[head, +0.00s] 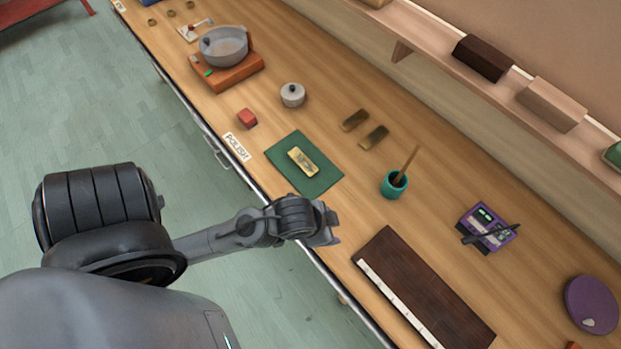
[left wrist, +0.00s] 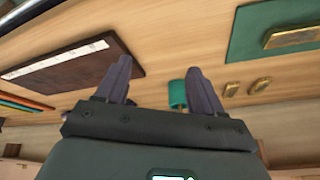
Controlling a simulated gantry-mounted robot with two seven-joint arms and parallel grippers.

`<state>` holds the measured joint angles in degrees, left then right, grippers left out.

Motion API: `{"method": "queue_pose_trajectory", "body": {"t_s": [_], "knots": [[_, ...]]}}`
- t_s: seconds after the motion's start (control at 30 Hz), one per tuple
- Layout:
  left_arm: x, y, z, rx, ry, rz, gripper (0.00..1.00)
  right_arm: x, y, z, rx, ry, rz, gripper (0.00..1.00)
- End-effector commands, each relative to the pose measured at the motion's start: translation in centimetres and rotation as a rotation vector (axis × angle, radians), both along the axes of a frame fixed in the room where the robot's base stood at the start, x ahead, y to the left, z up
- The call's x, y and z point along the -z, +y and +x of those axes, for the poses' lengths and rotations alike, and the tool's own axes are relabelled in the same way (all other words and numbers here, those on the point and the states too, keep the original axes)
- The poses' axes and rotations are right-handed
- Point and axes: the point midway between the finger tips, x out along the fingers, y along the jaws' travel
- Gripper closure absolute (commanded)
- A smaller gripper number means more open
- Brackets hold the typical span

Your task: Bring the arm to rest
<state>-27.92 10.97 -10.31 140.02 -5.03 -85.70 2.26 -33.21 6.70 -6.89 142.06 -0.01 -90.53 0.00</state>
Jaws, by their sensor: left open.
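My left gripper (head: 327,226) is open and empty. It hovers over the near edge of the wooden bench (head: 300,240), between a green mat and a dark brown board (head: 425,290) with a white strip. The left wrist view shows its two dark fingers (left wrist: 160,88) spread apart with nothing between them. A brass bar (head: 302,161) lies on the green mat (head: 318,188), clear of the gripper. The same mat (left wrist: 243,40) and bar (left wrist: 292,37) are at the upper right of the left wrist view. My right gripper is not in view.
A teal cup (head: 394,186) holding a stick, two brass bars (head: 355,120) and a purple device (head: 487,228) stand beyond. A grey pot (head: 223,46), lidded jar (head: 292,94) and red block (head: 247,118) are farther left. A shelf (head: 440,50) runs behind. Open floor (head: 80,90) lies left.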

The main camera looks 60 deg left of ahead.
Motion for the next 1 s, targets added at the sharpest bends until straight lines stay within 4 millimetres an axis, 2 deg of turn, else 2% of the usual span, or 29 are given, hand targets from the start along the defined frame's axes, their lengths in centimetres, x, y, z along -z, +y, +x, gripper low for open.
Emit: {"method": "queue_pose_trajectory", "body": {"t_s": [0.03, 0.1, 0.2, 0.63, 0.83, 1.0], "knots": [[0.4, 0.7, -1.4, -0.050, 0.046, -0.015, 0.32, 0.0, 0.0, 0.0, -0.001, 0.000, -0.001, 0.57], [0.8, 1.4, -2.7, -0.096, 0.090, -0.025, 0.32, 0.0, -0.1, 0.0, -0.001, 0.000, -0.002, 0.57], [1.0, 2.0, -3.7, -0.131, 0.123, -0.031, 0.32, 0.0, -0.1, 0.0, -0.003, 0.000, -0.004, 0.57], [0.7, 2.1, -3.9, -0.138, 0.131, -0.033, 0.32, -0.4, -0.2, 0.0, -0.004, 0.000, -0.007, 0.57], [-2.1, 2.1, -3.9, -0.138, 0.131, -0.033, 0.32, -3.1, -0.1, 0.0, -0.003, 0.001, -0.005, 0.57], [-6.5, 2.1, -3.9, -0.137, 0.131, -0.033, 0.32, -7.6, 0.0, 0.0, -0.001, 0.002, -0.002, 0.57]]}}
